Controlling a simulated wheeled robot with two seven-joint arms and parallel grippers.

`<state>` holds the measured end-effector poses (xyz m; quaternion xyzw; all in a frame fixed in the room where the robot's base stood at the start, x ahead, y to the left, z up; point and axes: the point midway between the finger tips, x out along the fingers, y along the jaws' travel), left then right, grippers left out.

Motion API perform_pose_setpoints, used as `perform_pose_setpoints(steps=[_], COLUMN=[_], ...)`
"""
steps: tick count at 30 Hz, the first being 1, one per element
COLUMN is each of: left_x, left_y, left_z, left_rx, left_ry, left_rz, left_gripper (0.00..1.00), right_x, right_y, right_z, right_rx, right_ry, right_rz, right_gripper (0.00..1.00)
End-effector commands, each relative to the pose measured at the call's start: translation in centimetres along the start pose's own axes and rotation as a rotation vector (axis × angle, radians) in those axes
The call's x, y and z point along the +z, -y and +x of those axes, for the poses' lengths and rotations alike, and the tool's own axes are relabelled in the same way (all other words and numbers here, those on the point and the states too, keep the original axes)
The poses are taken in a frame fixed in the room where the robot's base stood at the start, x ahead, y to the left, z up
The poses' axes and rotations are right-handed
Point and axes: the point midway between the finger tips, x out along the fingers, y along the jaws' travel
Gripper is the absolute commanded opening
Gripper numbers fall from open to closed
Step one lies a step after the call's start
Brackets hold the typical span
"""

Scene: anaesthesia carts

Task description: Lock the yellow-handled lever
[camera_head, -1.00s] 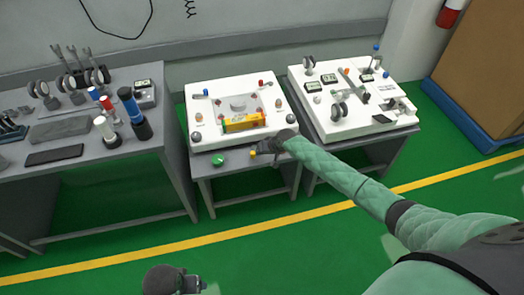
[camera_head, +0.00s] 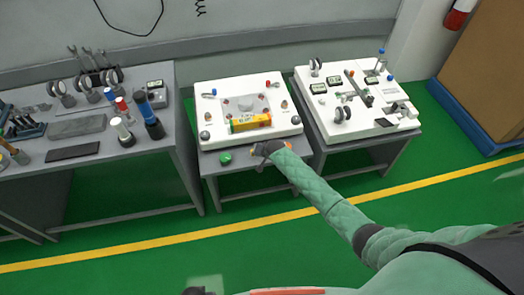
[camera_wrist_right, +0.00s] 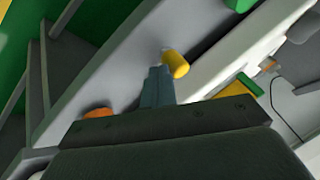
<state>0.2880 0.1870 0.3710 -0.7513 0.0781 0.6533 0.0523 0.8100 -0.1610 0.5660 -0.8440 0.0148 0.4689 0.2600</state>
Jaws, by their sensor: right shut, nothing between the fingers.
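The yellow-handled lever (camera_wrist_right: 176,65) shows in the right wrist view as a short rounded yellow handle on the grey table's front edge. In the head view the gripper and wrist cover it, so its lock state is unclear. My right gripper (camera_wrist_right: 158,75) is shut with nothing in it. Its fingertips are right beside the yellow handle; I cannot tell whether they touch. In the head view the right gripper (camera_head: 258,150) is at the front edge of the middle table. Of my left gripper only a dark piece (camera_head: 198,291) shows at the bottom edge.
A white panel (camera_head: 215,95) with a yellow-orange box (camera_head: 250,122) lies on the middle table. A green knob (camera_head: 225,157) sits left of my right gripper. An orange knob (camera_wrist_right: 98,113) is near the fingers. Another white panel (camera_head: 335,130) stands right. The floor in front is clear.

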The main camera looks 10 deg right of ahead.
Motion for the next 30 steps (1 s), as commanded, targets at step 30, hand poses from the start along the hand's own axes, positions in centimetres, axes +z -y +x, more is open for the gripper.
perform_pose_setpoints(steps=[30], left_x=[2.3], left_y=[1.4], left_z=[4.4], left_rx=[-0.019], left_ry=[-0.025], left_rz=[0.012], left_gripper=[0.72], right_x=[0.1], right_y=[3.4], right_z=[1.7], right_rx=[0.097], right_ry=[-0.099], right_rz=[0.186], right_gripper=[0.0])
